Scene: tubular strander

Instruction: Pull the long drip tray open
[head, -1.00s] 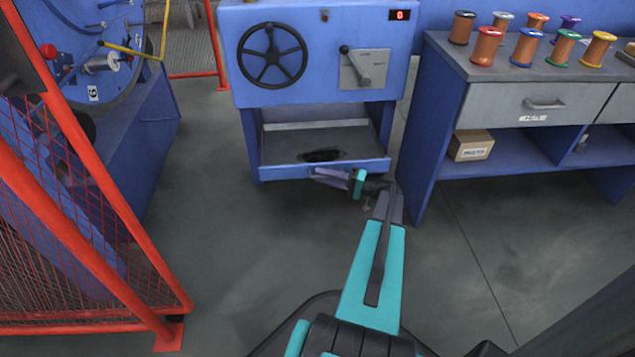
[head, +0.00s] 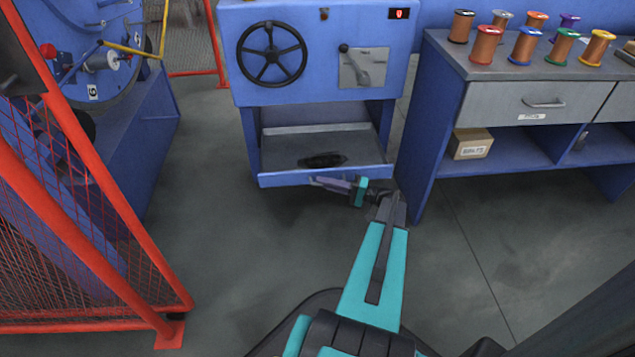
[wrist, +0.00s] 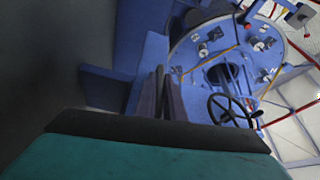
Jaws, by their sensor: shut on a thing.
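The long drip tray (head: 280,180) is a low blue-fronted tray at the foot of the blue machine cabinet in the head view. It stands partly out of its bay, and a dark patch or object (head: 322,160) lies on its grey floor. My gripper (head: 318,182) is at the middle of the tray's front and is shut on its handle, which the fingers mostly hide. In the wrist view the dark fingers (wrist: 161,95) show close together; I cannot make out the handle there.
The cabinet (head: 325,95) carries a black handwheel (head: 272,53) and a lever (head: 356,64). A workbench (head: 440,110) with several spools stands close on the right. A red mesh guard (head: 85,200) is on the left. The floor before the tray is clear.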

